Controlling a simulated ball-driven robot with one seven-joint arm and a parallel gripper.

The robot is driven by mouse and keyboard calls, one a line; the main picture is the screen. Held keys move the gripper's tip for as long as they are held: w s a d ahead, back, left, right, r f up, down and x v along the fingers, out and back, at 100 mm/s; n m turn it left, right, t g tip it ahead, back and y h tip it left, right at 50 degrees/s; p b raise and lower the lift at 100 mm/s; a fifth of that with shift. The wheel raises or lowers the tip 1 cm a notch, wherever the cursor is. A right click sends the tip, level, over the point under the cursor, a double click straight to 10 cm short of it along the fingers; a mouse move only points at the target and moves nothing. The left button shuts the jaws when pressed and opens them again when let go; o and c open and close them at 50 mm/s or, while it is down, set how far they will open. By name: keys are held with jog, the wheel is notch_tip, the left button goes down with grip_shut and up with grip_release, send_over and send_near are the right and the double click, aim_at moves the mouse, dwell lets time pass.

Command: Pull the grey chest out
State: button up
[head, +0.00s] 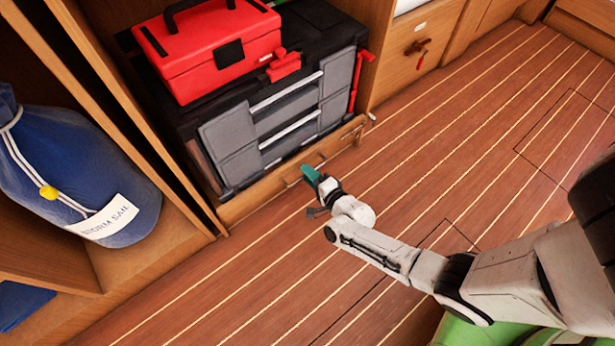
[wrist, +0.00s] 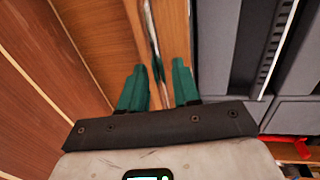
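The grey chest (head: 235,138) is black with grey front panels and two pale rails. It stands in an open wooden locker. A red toolbox (head: 213,47) sits on top of it. Below its front runs a wooden board (head: 255,198) with a thin metal handle (head: 292,182). My gripper (head: 314,182) is low in front of that board, near the handle. In the wrist view, its two teal fingers (wrist: 158,76) are apart, with the metal handle (wrist: 153,35) running between or just beyond them. I cannot tell whether they touch it. The chest's grey front (wrist: 215,45) is right of the fingers.
A blue sail bag (head: 75,175) labelled "STORM SAIL" sits in the left compartment, behind a wooden divider (head: 140,130). A wooden drawer (head: 420,45) with a key-like fitting is at the right. The striped plank floor (head: 440,130) before the locker is clear.

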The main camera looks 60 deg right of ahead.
jog(key=shift+w+d+f, duration=0.15)
jog(key=shift+w, duration=0.3)
jog(key=shift+c, duration=0.4)
grip_shut()
